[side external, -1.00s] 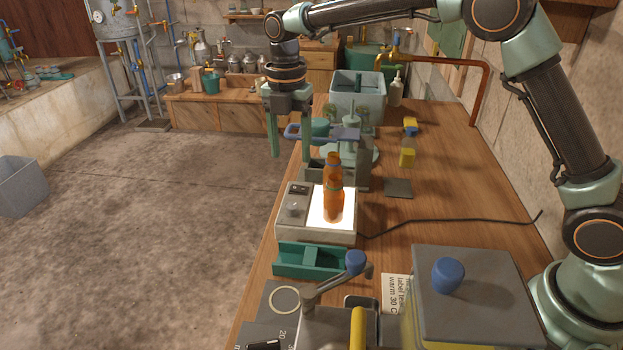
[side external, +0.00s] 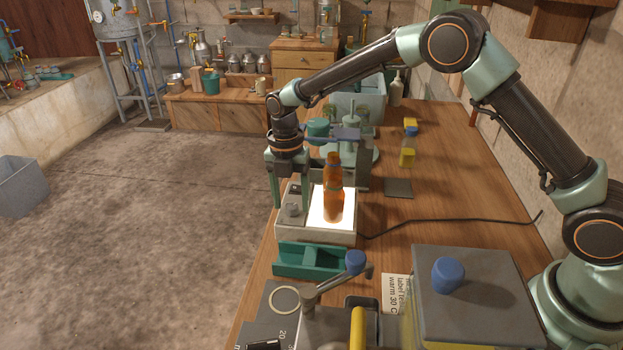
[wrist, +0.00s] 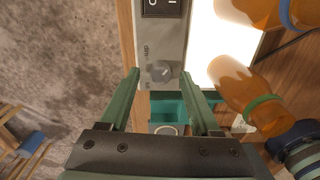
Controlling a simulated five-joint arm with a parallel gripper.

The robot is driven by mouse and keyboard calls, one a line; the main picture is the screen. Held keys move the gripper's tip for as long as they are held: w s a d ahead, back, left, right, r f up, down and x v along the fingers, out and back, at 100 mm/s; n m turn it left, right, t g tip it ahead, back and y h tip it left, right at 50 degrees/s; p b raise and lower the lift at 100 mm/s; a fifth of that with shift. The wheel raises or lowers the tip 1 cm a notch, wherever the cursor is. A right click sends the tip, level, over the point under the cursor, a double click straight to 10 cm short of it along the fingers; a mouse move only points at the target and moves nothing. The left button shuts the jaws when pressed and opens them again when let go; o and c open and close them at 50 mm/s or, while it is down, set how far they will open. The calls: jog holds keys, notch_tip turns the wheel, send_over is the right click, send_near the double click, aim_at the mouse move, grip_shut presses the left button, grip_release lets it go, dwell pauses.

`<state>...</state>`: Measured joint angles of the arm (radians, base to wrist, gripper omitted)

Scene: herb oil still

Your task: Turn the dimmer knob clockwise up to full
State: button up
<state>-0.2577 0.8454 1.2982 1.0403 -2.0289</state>
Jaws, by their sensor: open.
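The dimmer knob (side external: 292,209) is a small grey knob on the grey control strip of a light box (side external: 310,237). In the wrist view the knob (wrist: 160,71) sits below a black rocker switch (wrist: 163,8), with a small "dim" label beside it. The box's panel (side external: 318,214) glows bright white. My gripper (side external: 291,201) is open above the strip and points down. In the wrist view its fingertips (wrist: 161,76) appear on either side of the knob, with gaps. I cannot tell whether they reach down to the knob's height. The knob's pointer angle is unclear.
Amber bottles (wrist: 245,90) stand on the lit panel close to the right finger. A green tray (side external: 300,262) lies in front of the box. A stand (side external: 363,170) is behind it. A cable (side external: 450,222) runs right across the bench. Open floor lies left.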

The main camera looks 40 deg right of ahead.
jog(key=shift+f, duration=0.25)
grip_shut()
